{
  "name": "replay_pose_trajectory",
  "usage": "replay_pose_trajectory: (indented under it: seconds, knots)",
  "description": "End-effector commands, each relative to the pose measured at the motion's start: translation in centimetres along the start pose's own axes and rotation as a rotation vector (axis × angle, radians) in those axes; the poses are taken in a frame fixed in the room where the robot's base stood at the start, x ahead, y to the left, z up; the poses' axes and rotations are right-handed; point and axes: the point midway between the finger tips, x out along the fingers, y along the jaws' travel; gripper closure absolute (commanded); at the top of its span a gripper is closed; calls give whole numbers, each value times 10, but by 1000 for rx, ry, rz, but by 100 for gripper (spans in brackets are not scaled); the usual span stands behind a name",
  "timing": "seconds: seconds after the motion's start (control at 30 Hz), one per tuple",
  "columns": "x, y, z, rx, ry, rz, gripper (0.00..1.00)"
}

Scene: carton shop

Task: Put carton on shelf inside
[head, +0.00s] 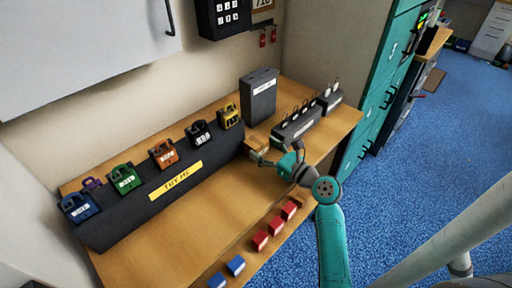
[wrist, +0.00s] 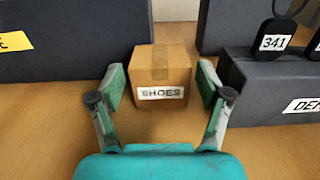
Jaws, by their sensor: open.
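A small brown carton (wrist: 160,68) with a label reading "SHOES" stands upright on the wooden desk in the wrist view. It sits in the gap between two dark boxes. My gripper (wrist: 160,88) is open, with one finger on each side of the carton's front and visible space between fingers and carton. In the head view the carton (head: 257,143) is small and partly hidden by my gripper (head: 262,158), at the right end of the long dark lock stand. No shelf is clearly identifiable in either view.
The dark stand (head: 150,210) with several coloured padlocks lies left of the carton. A tall dark box (head: 259,96) and a low dark holder (head: 297,127) stand behind and right. Red blocks (head: 261,240) and blue blocks (head: 236,265) lie near the desk's front edge. Teal lockers (head: 378,90) stand right.

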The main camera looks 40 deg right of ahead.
Motion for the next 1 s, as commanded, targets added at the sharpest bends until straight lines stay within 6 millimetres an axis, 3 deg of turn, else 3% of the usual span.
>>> replay_pose_trajectory:
  seconds: [0.27, 0.53, 0.73, 0.8, 1.0]
  knots:
    - [39, 1, 0, -2, 0, 2, 23]
    - [43, 0, 1, -1, -1, 0, 23]
    - [43, 0, 0, -1, -1, 0, 71]
    - [43, 0, 1, -1, -1, 0, 77]
    - [43, 0, 1, -1, -1, 0, 77]
